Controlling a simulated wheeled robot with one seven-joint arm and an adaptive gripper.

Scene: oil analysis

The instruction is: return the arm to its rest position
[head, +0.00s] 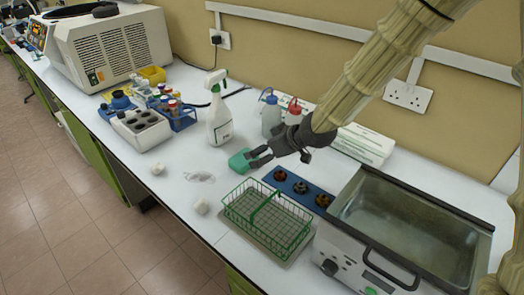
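My arm comes in from the upper right, in a pale ribbed cover, and reaches down and left over the bench (190,205). My dark gripper (256,158) is at its end, pointing left. Its two fingers look parted, with a gap between them and nothing clearly held. A teal object (239,161) lies just beyond the fingertips. The fingertips overlap its edge in this view, and I cannot tell whether they touch it.
A green wire basket (265,222) and a steel bath (405,225) stand in front. A blue rack (299,189), a spray bottle (218,112), wash bottles (271,116) and a white box (364,145) are near the gripper. Wall trunking and a socket (408,96) are behind the arm.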

